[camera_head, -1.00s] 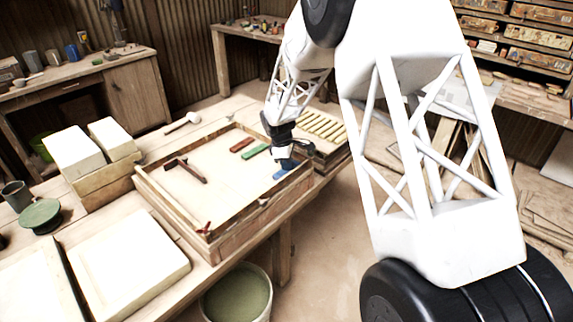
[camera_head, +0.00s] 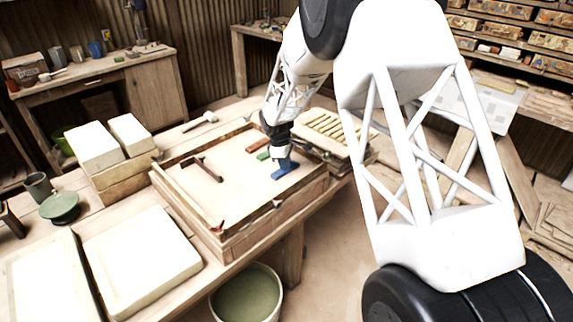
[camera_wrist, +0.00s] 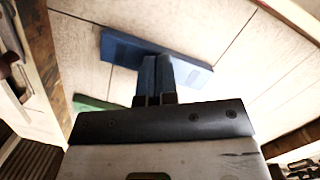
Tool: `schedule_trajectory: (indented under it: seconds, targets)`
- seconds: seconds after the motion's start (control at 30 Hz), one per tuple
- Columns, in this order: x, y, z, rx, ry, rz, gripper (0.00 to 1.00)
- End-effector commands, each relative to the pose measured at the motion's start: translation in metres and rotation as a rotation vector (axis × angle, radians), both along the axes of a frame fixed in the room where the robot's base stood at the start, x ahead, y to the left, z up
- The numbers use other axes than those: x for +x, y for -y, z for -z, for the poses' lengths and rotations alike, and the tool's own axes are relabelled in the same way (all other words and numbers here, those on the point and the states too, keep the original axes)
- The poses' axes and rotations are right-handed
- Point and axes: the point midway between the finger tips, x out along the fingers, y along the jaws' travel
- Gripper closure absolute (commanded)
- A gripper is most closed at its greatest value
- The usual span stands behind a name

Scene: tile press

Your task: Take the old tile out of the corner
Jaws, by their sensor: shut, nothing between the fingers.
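The blue tile (camera_head: 286,171) lies flat in the right part of the shallow wooden tray (camera_head: 281,197), with bare tray floor between it and the right wall. My gripper (camera_head: 282,160) is shut and empty, pointing down at the blue tile. In the wrist view, the closed fingers (camera_wrist: 157,72) cover the middle of the blue tile (camera_wrist: 122,48), whose two ends show on either side. I cannot tell whether the fingertips press on it. A green tile (camera_head: 264,155) and a red tile (camera_head: 257,145) lie behind it, the green one partly hidden by my gripper.
A dark red angled piece (camera_head: 208,168) lies in the tray's left part. Slatted pieces (camera_head: 330,128) lie behind the tray on the right. Pale blocks (camera_head: 95,147) and a pale slab (camera_head: 142,255) stand left and in front. A bucket (camera_head: 247,295) stands below the bench edge.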

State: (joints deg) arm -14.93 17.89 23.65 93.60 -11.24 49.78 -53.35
Motion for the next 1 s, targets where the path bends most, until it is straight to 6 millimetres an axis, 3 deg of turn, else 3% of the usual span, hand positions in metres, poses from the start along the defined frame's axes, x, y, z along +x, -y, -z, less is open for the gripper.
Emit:
schedule_trajectory:
  seconds: [0.03,0.77,1.0]
  targets:
    - [-0.008,-0.001,0.014,-0.005,-0.023,-0.003,1.0]
    - [-0.006,0.0,-0.011,-0.004,-0.017,-0.001,1.0]
    - [0.001,-0.024,-0.01,-0.003,-0.016,-0.004,1.0]
